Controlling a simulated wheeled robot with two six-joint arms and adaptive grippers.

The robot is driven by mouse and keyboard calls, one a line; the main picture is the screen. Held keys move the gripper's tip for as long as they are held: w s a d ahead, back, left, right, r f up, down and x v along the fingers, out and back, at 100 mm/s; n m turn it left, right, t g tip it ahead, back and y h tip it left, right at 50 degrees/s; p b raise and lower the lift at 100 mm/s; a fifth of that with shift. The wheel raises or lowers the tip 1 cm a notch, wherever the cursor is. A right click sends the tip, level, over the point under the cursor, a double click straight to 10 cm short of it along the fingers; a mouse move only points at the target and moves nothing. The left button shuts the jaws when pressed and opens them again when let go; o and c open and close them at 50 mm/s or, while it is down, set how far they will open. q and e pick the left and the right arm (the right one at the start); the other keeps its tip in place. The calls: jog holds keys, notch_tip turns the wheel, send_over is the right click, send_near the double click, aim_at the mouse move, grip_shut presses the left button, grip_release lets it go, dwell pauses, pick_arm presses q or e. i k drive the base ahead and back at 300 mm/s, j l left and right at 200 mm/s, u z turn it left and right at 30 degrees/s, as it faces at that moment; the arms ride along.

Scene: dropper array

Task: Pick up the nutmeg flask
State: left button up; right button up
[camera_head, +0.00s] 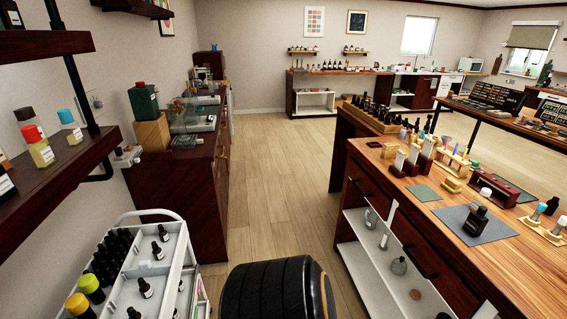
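No label in view can be read as nutmeg, so I cannot tell which vessel is the nutmeg flask. A small clear glass flask (398,266) stands on the white shelf inside the right workbench. A dark square bottle (475,220) stands on a grey mat (457,233) on top of that bench. Capped glass bottles stand on the left wall shelf, among them one with a red cap (38,148) and one with a blue cap (70,127). Neither of my grippers is in view.
The wooden workbench (530,277) fills the right side. A white trolley (168,283) with several dark bottles stands at lower left. A dark cabinet (185,190) lines the left wall. The wooden floor (268,165) between them is clear toward the back wall.

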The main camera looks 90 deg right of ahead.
aim_at(483, 197)
jog(key=z, duration=3.55)
